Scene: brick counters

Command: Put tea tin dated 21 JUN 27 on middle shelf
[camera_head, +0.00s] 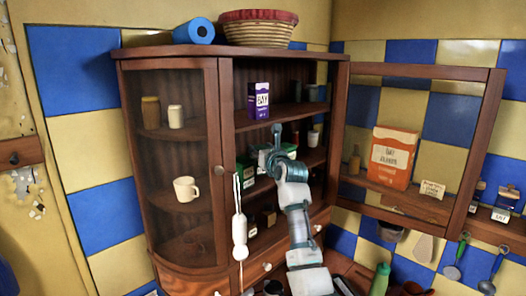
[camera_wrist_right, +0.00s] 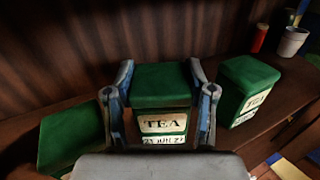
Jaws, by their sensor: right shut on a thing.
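A green tea tin (camera_wrist_right: 162,105) is between the two fingers of my right gripper (camera_wrist_right: 160,100), its label reading TEA with a date that looks like 21 JUN 27. My right gripper is shut on it, inside the open cabinet at the middle shelf (camera_head: 314,157). I cannot tell whether the tin touches the shelf. In the head view my right gripper (camera_head: 276,150) mostly hides it. A second green tin (camera_wrist_right: 247,90) stands to its right and a third (camera_wrist_right: 70,138) to its left in the wrist view. My left gripper is not in view.
A purple BAY box (camera_head: 259,101) stands on the shelf above. The open glass door (camera_head: 420,70) swings out to the right. A white object (camera_head: 240,230) hangs by a cord at the cabinet front. A small white cup (camera_wrist_right: 292,41) stands farther right.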

